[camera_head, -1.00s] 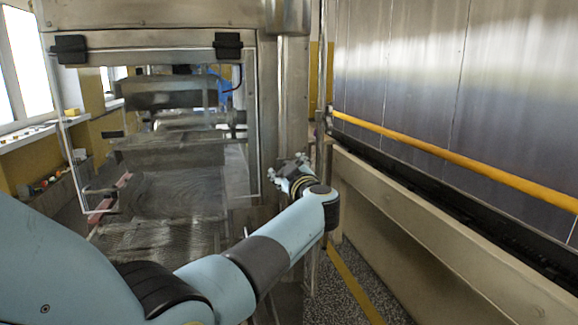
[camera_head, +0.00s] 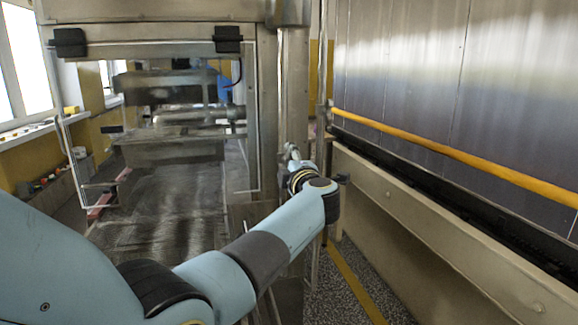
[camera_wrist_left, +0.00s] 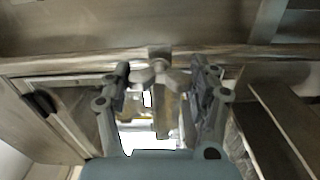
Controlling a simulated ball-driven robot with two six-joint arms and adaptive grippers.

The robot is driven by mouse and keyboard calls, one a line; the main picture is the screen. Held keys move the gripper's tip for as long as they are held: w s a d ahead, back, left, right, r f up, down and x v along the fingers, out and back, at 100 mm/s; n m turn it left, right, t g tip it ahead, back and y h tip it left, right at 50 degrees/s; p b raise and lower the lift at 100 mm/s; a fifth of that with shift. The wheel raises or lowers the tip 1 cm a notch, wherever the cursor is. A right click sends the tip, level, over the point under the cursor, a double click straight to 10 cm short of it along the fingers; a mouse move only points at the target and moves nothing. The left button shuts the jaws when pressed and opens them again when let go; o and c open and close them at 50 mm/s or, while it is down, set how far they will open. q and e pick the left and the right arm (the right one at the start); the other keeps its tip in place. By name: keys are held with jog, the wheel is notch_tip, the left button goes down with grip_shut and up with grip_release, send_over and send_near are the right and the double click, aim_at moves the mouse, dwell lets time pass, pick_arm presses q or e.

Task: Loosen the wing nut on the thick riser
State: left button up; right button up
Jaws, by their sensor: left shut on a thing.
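My left gripper (camera_head: 291,152) is at the lower part of a thick upright metal post (camera_head: 293,90), right of the machine opening. In the left wrist view, the left gripper (camera_wrist_left: 161,77) has its two dark fingers on either side of a grey metal wing nut (camera_wrist_left: 160,76), shut on its wings. The wing nut sits in front of a metal bar (camera_wrist_left: 70,64) that runs across the picture. In the head view the wing nut is too small and covered to make out. My right gripper is not in view.
The machine frame with its open bay and mesh belt (camera_head: 165,205) stands left of my arm. A thin rod (camera_head: 322,60) stands just right of the thick post. A long steel wall with a yellow rail (camera_head: 440,160) runs along the right. Speckled floor (camera_head: 335,290) shows between.

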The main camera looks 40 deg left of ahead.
pick_arm(q)
jog(key=shift+f+n, duration=0.1)
jog(key=shift+n, duration=0.5)
jog(key=o, duration=1.2)
jog(key=shift+d, duration=0.1)
jog(key=v, duration=0.7)
jog(key=shift+s+d, duration=0.1)
jog(key=shift+s, duration=0.05)
